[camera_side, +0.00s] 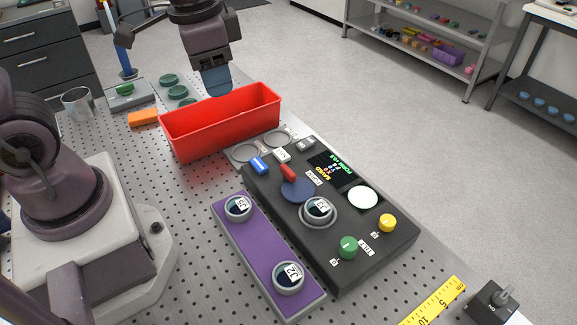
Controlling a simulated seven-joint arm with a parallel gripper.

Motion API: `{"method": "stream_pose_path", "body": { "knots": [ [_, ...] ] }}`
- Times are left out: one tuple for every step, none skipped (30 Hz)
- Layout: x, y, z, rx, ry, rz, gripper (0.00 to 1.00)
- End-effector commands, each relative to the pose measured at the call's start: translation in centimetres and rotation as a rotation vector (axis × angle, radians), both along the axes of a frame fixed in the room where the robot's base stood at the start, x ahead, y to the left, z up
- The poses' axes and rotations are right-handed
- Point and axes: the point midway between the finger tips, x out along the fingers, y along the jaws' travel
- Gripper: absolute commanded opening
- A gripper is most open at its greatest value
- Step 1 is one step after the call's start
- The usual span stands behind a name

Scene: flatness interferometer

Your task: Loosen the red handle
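The red handle (288,173) is a small lever on the dark control panel (378,247). It stands up at the edge of a round blue disc (297,190), tilted toward the upper left. My gripper (218,88) is at the top of the view, behind the red bin and well apart from the handle. Its fingers look blue-grey and their tips are partly hidden or too small to read, so I cannot tell whether it is open. I see nothing held in it.
The open red bin (222,126) stands between my gripper and the panel. A round labelled part (318,209) sits beside the handle. Green (347,247) and yellow (387,223) knobs are on the panel. A purple plate (257,245) with two labelled round parts lies alongside.

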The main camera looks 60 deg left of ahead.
Motion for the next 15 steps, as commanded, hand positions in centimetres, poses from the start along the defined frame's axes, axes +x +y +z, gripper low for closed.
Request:
{"method": "stream_pose_path", "body": {
  "knots": [
    [1.2, -0.2, -1.4, 0.010, 0.050, -0.082, 0.39],
    [1.9, -0.4, -2.1, 0.015, 0.074, -0.141, 0.39],
    [2.8, -0.6, -3.0, 0.020, 0.102, -0.222, 0.39],
    [3.4, -0.8, -3.8, 0.021, 0.123, -0.285, 0.39],
    [4.1, -1.1, -4.5, 0.021, 0.140, -0.351, 0.39],
    [4.9, -1.3, -5.6, 0.020, 0.162, -0.441, 0.39],
    [5.6, -1.6, -6.4, 0.018, 0.176, -0.513, 0.39],
    [6.2, -1.8, -7.1, 0.015, 0.188, -0.587, 0.39],
    [7.0, -2.2, -8.1, 0.011, 0.200, -0.692, 0.39],
    [7.6, -2.4, -8.7, 0.008, 0.203, -0.769, 0.39],
    [8.1, -2.7, -9.2, 0.007, 0.204, -0.841, 0.39],
    [8.7, -2.9, -9.6, 0.010, 0.197, -0.929, 0.39],
    [9.1, -3.1, -9.7, 0.014, 0.190, -0.990, 0.39],
    [9.5, -3.2, -9.7, 0.020, 0.181, -1.045, 0.39],
    [10.0, -3.3, -9.4, 0.032, 0.166, -1.110, 0.39]
  ]
}}
